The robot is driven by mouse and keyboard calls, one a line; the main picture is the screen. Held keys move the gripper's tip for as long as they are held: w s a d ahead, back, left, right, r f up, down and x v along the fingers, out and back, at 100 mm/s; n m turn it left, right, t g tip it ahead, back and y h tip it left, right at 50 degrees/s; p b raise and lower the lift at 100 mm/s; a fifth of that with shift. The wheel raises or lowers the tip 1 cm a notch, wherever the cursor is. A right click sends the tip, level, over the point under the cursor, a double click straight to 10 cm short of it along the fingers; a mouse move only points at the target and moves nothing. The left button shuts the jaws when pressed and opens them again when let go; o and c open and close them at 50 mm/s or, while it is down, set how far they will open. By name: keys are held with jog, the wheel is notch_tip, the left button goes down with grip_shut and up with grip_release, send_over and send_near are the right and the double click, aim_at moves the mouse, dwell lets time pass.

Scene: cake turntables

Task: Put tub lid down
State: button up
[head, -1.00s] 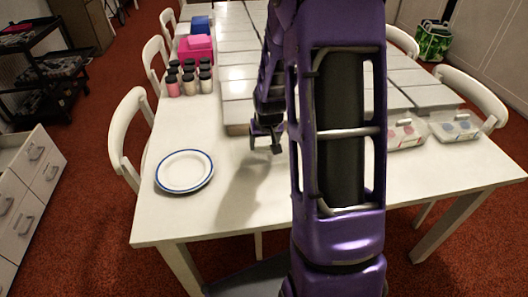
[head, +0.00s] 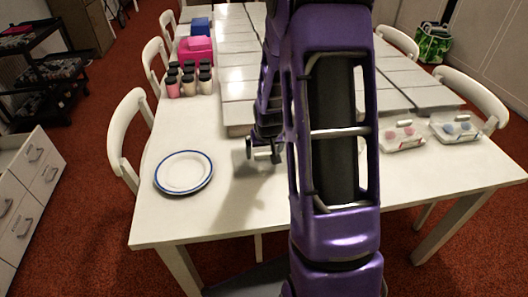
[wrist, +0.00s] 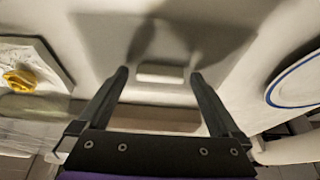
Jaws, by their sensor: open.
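The tub lid (wrist: 215,100) looks like a pale, flat rectangle in the wrist view, with a small whitish raised handle (wrist: 160,74) at its middle. It seems to lie flat on the white table. My gripper (wrist: 159,76) is open, with one finger on each side of the handle and a gap on both sides. In the head view my gripper (head: 264,152) is low over the table, right of the plate, and the lid cannot be made out there. An open tray or tub with a yellow thing (wrist: 20,79) inside is at the left of the wrist view.
A blue-rimmed white plate (head: 184,172) lies left of my gripper. Several dark-lidded jars (head: 188,79) and a pink box (head: 196,50) stand farther back. Two clear tubs (head: 403,147) (head: 456,139) stand at right.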

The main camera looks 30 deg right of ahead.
jog(key=p+v, duration=0.2)
jog(key=v, duration=1)
jog(key=shift+r, duration=0.1)
